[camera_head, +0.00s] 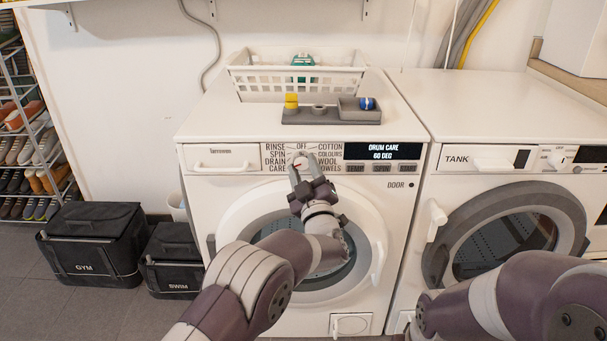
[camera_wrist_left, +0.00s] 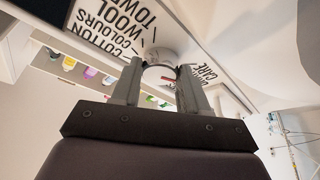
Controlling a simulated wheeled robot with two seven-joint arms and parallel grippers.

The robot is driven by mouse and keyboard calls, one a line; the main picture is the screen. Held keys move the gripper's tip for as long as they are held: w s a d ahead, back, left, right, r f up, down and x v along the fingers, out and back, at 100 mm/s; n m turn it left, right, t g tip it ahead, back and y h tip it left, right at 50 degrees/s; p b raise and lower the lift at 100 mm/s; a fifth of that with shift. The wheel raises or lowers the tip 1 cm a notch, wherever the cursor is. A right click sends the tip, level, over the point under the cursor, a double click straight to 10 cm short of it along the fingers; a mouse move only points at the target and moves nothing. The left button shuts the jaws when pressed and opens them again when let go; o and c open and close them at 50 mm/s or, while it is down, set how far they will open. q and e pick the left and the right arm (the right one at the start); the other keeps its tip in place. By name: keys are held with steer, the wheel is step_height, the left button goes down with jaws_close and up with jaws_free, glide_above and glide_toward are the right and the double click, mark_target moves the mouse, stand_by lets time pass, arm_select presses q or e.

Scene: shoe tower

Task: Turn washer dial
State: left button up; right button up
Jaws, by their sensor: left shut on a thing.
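The left washer (camera_head: 207,195) is white, with a round dial (camera_head: 299,161) on its front panel. Printed labels ring the dial: RINSE, SPIN, DRAIN, CARE, OFF, COTTON, COLOURS, WOOL, TOWELS. The display (camera_head: 383,151) reads DRUM CARE 60 DEG. My left gripper (camera_head: 301,172) is at the dial, shut on it. In the left wrist view the dial (camera_wrist_left: 160,56) sits between the two fingers (camera_wrist_left: 158,84), with a red mark on it. My right arm shows at the lower right, but its gripper is out of view.
A white basket (camera_head: 298,82) and a grey tray (camera_head: 283,115) with a yellow block and a blue item stand on the washer. A second machine labelled TANK (camera_head: 430,221) stands at right. Black GYM (camera_head: 90,254) and SWIM (camera_head: 172,262) bags sit on the floor at left.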

arm_select(q)
steer(key=shift+f+n+y, duration=0.1)
steer(key=shift+n+y, duration=0.3)
steer(key=shift+n, duration=0.3)
steer(key=shift+d+g, duration=0.1)
steer(key=shift+g, duration=0.2)
steer(key=o, duration=1.1)
steer(key=shift+c, duration=0.2)
steer(key=shift+s, duration=0.25)
steer(key=p+v, duration=0.2)
steer(key=v, duration=1)
steer(key=shift+p, duration=0.4)
